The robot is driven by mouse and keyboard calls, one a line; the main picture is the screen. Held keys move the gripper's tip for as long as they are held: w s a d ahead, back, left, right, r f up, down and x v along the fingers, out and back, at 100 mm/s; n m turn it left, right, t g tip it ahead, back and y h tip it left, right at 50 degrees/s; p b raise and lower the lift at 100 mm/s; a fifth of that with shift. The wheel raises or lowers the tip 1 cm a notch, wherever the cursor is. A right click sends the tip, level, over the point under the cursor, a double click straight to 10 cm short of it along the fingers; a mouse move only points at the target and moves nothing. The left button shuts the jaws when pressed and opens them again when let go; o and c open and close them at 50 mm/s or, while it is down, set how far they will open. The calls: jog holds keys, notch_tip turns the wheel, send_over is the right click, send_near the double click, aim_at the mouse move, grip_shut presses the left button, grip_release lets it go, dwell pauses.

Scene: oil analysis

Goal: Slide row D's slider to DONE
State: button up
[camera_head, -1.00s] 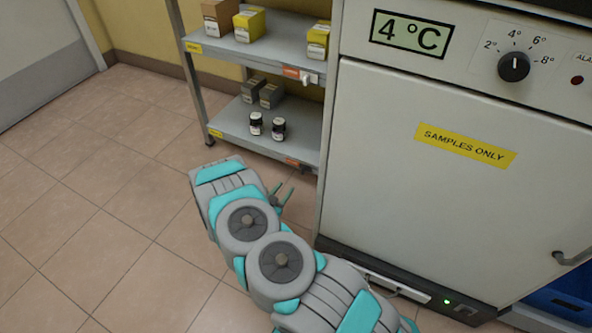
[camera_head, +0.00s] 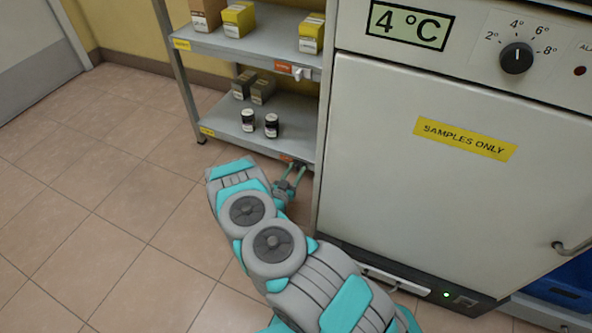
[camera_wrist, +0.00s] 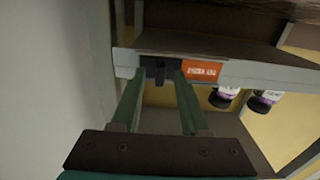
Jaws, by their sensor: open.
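The lower shelf's front edge bears an orange label (camera_wrist: 201,71) and a dark slider strip with a small dark knob (camera_wrist: 158,72) in the wrist view. I cannot read the label well enough to confirm the row letter. My gripper (camera_wrist: 158,80) is open, its two green fingers on either side of the knob, tips close to the shelf edge. Whether they touch it is unclear. In the head view, my gripper (camera_head: 293,174) is at the lower shelf's front right corner, mostly covering the slider; part of the orange label (camera_head: 287,158) shows.
The upper shelf edge has another orange label (camera_head: 283,67) with a pale slider (camera_head: 301,73). Two dark jars (camera_head: 271,125) and grey boxes (camera_head: 263,88) stand on the lower shelf. The white fridge (camera_head: 420,190) is close on the right. The floor (camera_head: 100,220) at left is clear.

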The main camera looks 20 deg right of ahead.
jog(key=shift+w+d, duration=0.15)
grip_shut()
dwell(0.4)
dwell(1.0)
